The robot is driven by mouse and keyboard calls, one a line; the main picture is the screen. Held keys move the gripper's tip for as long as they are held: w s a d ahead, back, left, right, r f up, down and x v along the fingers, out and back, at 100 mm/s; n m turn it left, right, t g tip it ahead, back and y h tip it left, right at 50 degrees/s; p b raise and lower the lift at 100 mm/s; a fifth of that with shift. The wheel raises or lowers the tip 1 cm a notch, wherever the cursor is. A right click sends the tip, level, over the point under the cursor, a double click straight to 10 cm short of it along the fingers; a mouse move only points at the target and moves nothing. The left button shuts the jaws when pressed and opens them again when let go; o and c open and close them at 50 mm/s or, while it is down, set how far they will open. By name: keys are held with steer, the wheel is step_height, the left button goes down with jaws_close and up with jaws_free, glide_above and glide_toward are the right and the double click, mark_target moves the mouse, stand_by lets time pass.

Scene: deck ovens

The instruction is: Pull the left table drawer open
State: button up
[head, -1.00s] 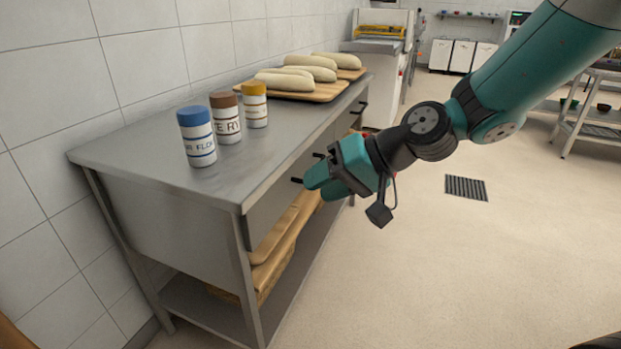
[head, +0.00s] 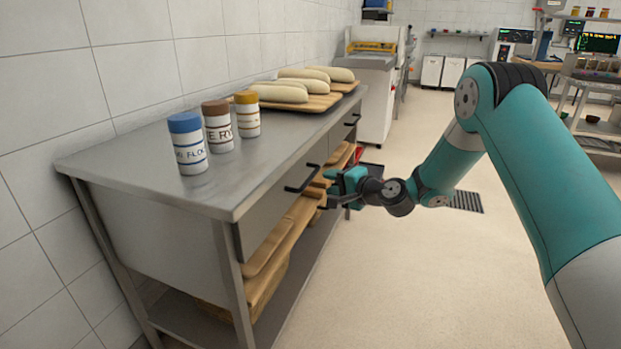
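The steel table (head: 130,153) stands along the left wall. Its left drawer (head: 268,207) is the nearer one, under the front edge, and looks shut. The right drawer has a similar handle (head: 352,120) farther back. My gripper (head: 330,183) is out in front of the table, to the right of the left handle, pointing toward the table. It appears apart from the handle.
Three jars (head: 218,127) and dough loaves on wooden boards (head: 313,104) stand on the tabletop. Wooden boards (head: 270,247) lie on a shelf under the drawers. A machine (head: 372,85) stands past the table's far end. The floor to the right is clear.

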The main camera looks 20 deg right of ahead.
mark_target(312, 178)
steer(key=x, duration=0.8)
steer(key=shift+w, duration=0.1)
steer(key=shift+c, duration=0.4)
jaws_close()
